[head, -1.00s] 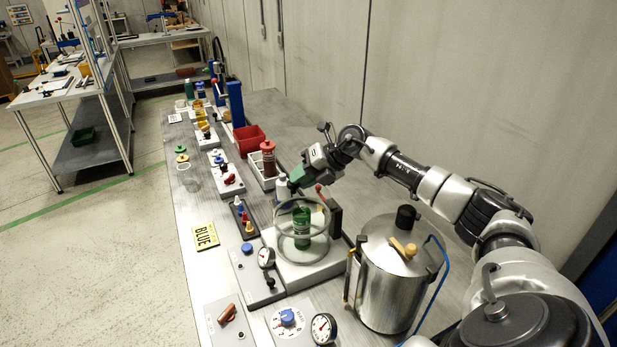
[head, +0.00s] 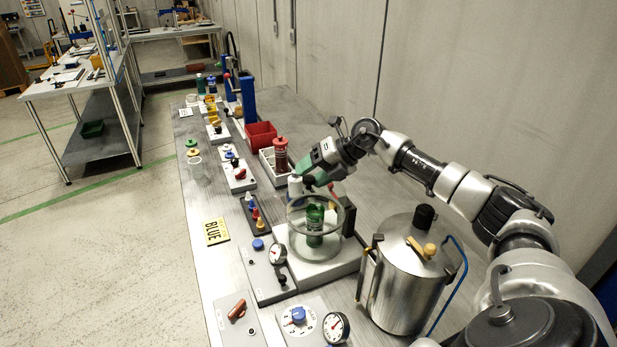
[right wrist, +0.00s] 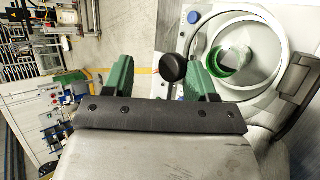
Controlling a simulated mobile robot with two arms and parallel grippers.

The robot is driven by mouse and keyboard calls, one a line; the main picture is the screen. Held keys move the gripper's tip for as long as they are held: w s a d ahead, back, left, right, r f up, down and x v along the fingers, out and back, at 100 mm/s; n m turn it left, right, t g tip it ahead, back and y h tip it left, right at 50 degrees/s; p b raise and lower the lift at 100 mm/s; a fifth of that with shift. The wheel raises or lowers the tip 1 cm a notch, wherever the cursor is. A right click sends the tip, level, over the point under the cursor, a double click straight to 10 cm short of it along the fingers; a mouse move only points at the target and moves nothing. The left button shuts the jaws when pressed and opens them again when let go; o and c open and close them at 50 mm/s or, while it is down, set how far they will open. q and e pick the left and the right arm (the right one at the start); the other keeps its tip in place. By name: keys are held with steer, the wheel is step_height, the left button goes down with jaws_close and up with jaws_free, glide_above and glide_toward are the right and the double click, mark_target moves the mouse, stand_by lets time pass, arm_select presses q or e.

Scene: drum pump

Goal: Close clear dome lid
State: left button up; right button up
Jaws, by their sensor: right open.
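A clear round housing (head: 315,232) with a pale rim stands on a white base (head: 328,270), with a green bottle (head: 315,217) inside it. It also shows in the right wrist view (right wrist: 276,28), where the green bottle (right wrist: 232,62) appears inside the ring. I cannot tell how the clear dome lid sits. My right gripper (head: 312,183) is open, with green fingers, just behind and above the ring. In the right wrist view, a black round knob (right wrist: 173,68) on a stem appears between the open fingers; I cannot tell whether they touch it. My left gripper is not in view.
A steel pot (head: 405,280) with a blue hose stands right of the base. A dark post (head: 348,218) rises beside the ring. Gauges (head: 336,328) and small panels line the front-left, with a red bin (head: 261,135) and red bottle (head: 280,155) behind.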

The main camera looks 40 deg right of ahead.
steer(key=b+v, duration=0.2)
steer(key=v, duration=0.4)
steer(key=shift+s+d+f, duration=0.1)
steer(key=shift+d, duration=0.15)
steer(key=v, duration=0.4)
steer(key=shift+s+a+r, duration=0.15)
steer(key=shift+s+r, duration=0.15)
steer(key=shift+w, duration=0.1)
